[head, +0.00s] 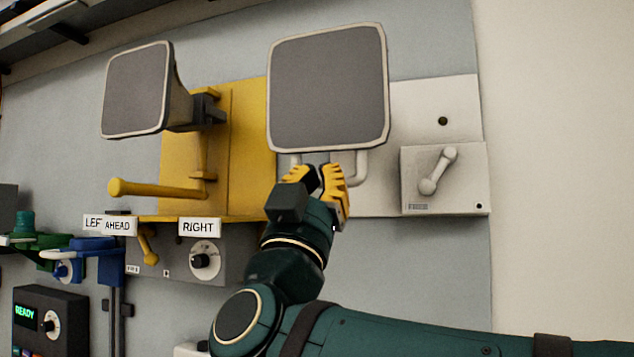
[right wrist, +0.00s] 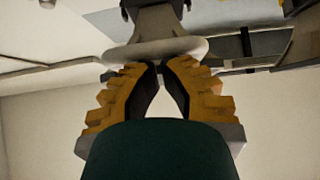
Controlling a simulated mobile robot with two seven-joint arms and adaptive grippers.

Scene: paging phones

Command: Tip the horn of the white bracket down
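The white bracket (head: 434,100) is a pale plate on the wall. Its horn (head: 328,88) is a large square with a grey face and pale rim, facing me. A pale bent bar (head: 361,167) shows below the horn. My right gripper (head: 318,172), with yellow fingers, is just under the horn, at the bar. In the right wrist view, the fingertips (right wrist: 162,66) almost meet, with nothing seen between them. A pale rounded edge (right wrist: 155,50) lies right at or beyond the tips. I cannot tell whether they touch it. My left gripper is not in view.
A yellow bracket (head: 250,140) with its own horn (head: 136,90) and a yellow handle (head: 150,188) is close on the left. A white box with a lever (head: 438,170) is at right. Signs, including one reading RIGHT (head: 199,228), and a dark READY panel (head: 50,318) are lower left.

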